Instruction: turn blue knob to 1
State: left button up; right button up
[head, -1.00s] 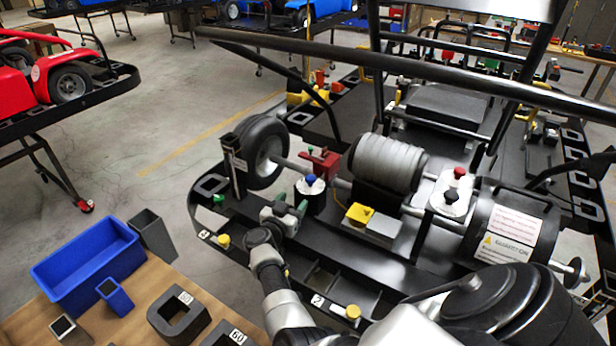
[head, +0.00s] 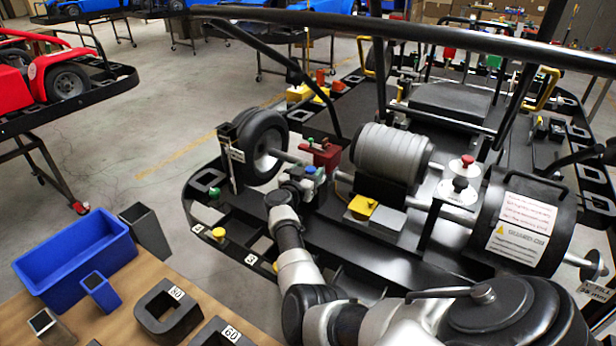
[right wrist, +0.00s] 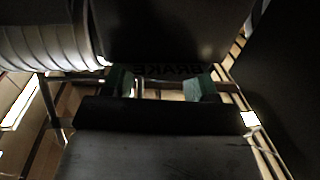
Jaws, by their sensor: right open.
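The blue knob (head: 310,170) is on the black kart stand (head: 215,205), just right of the wheel, and only a small part of it shows. My right gripper (head: 312,174) is right at the knob in the head view, with a green fingertip beside it. The gripper hides the knob's base and its markings, and I cannot tell if it touches the knob. In the right wrist view, the green fingers of the right gripper (right wrist: 163,86) are apart, and I cannot make out the knob there. My left gripper is not in view.
A red block (head: 322,154) stands just behind the knob, and a black wheel (head: 262,145) is to its left. A grey ribbed drum (head: 392,155) and a yellow switch (head: 362,206) are to the right. A red-topped knob (head: 467,161) is farther right. A blue bin (head: 75,262) is on the wooden table.

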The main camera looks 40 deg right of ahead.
jog(key=c, duration=0.9)
jog(key=n+t+p, duration=0.1)
jog(key=p, duration=0.1)
jog(key=t+y+p, duration=0.1)
jog(key=p, duration=0.1)
jog(key=shift+s+d+r+n+t, duration=0.1)
jog(key=shift+s+r+n+t, duration=0.1)
jog(key=shift+r+n+t, duration=0.15)
jog(key=shift+n+t+y+p, duration=0.35)
jog(key=shift+n+y+p, duration=0.05)
jog(key=shift+n+p, duration=0.1)
jog(key=shift+f+n+t+y, duration=0.25)
jog(key=shift+t+y, duration=0.15)
jog(key=shift+t, duration=0.1)
jog(key=o, duration=0.9)
